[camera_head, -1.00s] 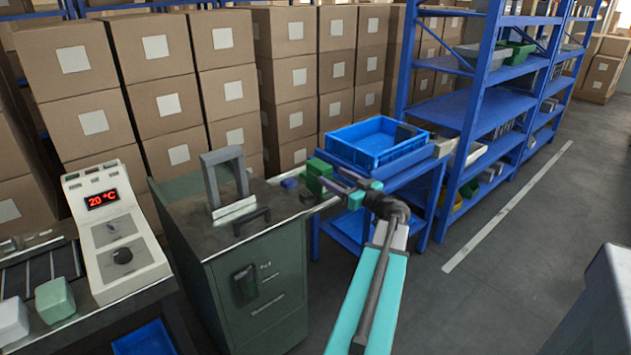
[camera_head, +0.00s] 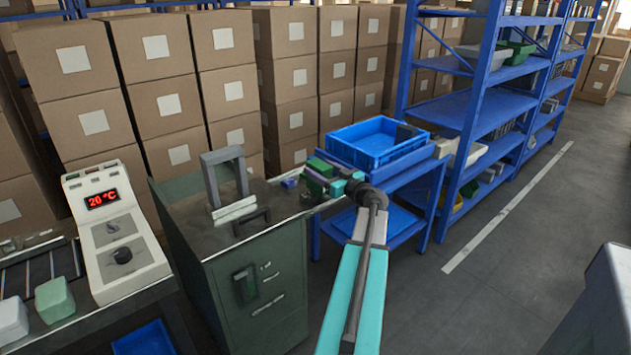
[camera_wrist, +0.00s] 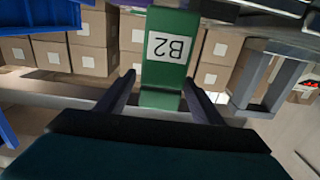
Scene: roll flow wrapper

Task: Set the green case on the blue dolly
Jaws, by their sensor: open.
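The green case (camera_head: 318,166) stands at the right end of the dark green cabinet's top in the head view, partly hidden by my gripper (camera_head: 328,178). In the wrist view the green case (camera_wrist: 164,75) bears a white label reading B2, seen upside down. My gripper (camera_wrist: 157,97) is open, with one finger on each side of the case's near end; whether they touch it I cannot tell. A blue two-level cart (camera_head: 405,222), which looks like the blue dolly, stands just right of the cabinet, partly behind my arm.
A blue crate (camera_head: 375,158) takes up much of the cart's top. The cabinet (camera_head: 262,268) also carries a grey upright frame (camera_head: 212,178) and a small blue block (camera_head: 289,183). Blue shelving (camera_head: 475,112) stands right of the cart; stacked cartons (camera_head: 160,90) line the back.

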